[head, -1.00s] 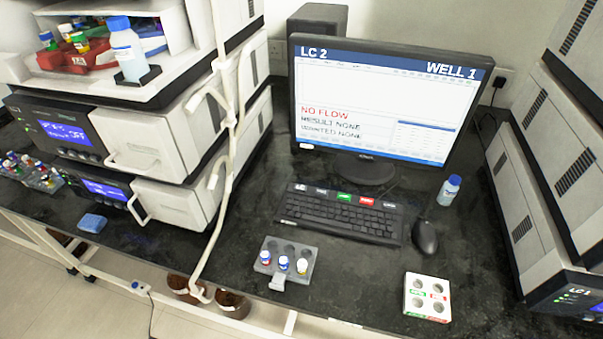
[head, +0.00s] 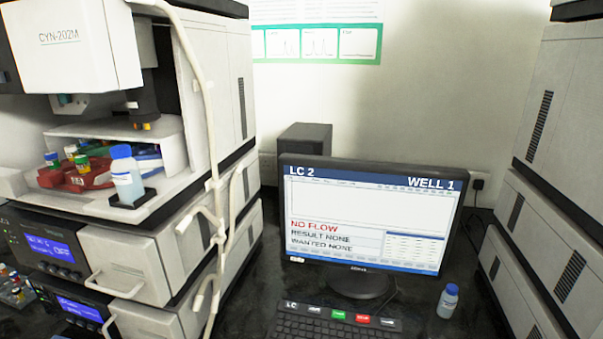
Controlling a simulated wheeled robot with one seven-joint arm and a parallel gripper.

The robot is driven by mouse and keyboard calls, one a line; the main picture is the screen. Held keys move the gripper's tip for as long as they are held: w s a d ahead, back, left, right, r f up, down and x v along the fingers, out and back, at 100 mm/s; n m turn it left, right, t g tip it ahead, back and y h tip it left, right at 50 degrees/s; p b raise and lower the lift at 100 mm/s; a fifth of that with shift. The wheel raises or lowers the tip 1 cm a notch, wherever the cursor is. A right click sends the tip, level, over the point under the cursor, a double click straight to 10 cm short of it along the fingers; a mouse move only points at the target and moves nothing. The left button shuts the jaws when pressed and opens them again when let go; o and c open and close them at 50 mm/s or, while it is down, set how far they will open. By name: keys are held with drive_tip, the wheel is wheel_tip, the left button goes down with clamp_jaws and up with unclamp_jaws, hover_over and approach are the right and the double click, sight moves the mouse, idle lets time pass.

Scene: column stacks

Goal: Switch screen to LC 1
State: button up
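The monitor (head: 365,213) stands on the dark bench in the middle of the head view. Its screen reads "LC 2" at the top left and "WELL 1" at the top right. Below, it reads "NO FLOW" in red, then "RESULT NONE" and "WANTED NONE". The black keyboard (head: 310,328) is in front of it, cut off by the bottom edge. Its top row has a key marked "LC" (head: 291,305), a green key (head: 338,314) and a red key (head: 362,318). My gripper is not in view.
A stacked instrument column (head: 130,255) with pale tubing stands at the left. Another column (head: 520,240) stands at the right. A blue-capped bottle (head: 447,303) is right of the monitor, and another (head: 126,178) sits on the left stack.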

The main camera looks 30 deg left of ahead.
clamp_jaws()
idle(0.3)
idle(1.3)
